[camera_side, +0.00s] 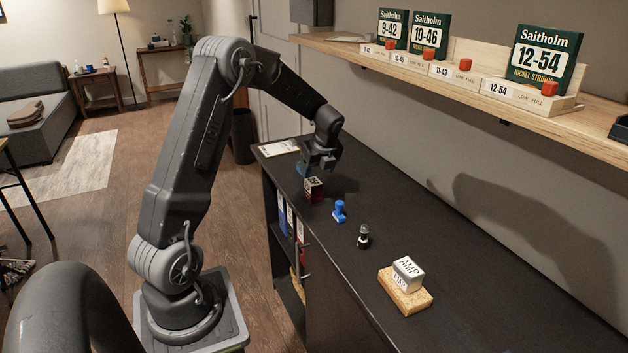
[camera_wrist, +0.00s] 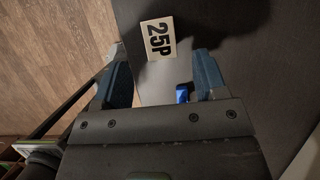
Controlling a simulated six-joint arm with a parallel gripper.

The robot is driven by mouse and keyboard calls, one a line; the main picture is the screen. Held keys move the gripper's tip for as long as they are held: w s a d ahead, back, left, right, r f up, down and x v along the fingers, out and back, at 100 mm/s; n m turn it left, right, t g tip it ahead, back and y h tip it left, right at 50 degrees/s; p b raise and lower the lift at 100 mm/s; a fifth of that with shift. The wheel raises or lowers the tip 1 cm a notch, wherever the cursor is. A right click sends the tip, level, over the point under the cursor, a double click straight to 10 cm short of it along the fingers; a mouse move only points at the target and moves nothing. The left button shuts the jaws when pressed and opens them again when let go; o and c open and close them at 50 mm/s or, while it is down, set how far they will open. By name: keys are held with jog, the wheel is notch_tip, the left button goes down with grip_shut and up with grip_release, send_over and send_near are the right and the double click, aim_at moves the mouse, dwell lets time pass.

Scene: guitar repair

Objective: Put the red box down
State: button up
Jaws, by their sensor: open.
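The red box (camera_side: 314,189) sits upright on the dark bench top near its far left end; it looks dark red with a pale pattern. My gripper (camera_side: 312,170) is just above and behind the box in the side view.
A blue stamp-like piece (camera_side: 339,211), a small dark knobbed item (camera_side: 363,236) and a wooden block (camera_side: 405,300) bearing a white "AMP" piece (camera_side: 408,273) stand along the bench. A white card (camera_side: 280,147) lies at the far end. A shelf (camera_side: 480,88) with string boxes overhangs the back.

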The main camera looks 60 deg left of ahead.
jog(key=s+d+r+n+t+h, duration=0.1)
jog(key=s+d+r+n+t, duration=0.2)
jog(key=d+r, duration=0.55)
jog(key=s+d+r+n, duration=0.3)
jog(key=d+r+n, duration=0.2)
jog(key=d, duration=0.6)
jog(key=s+d+n+t+h, duration=0.2)
jog(key=s+d+n+h, duration=0.1)
jog(key=s+d+n, duration=0.7)
jog(key=s+d+r, duration=0.1)
jog(key=s+d, duration=0.2)
jog(key=shift+s+t, duration=0.25)
jog(key=shift+t, duration=0.05)
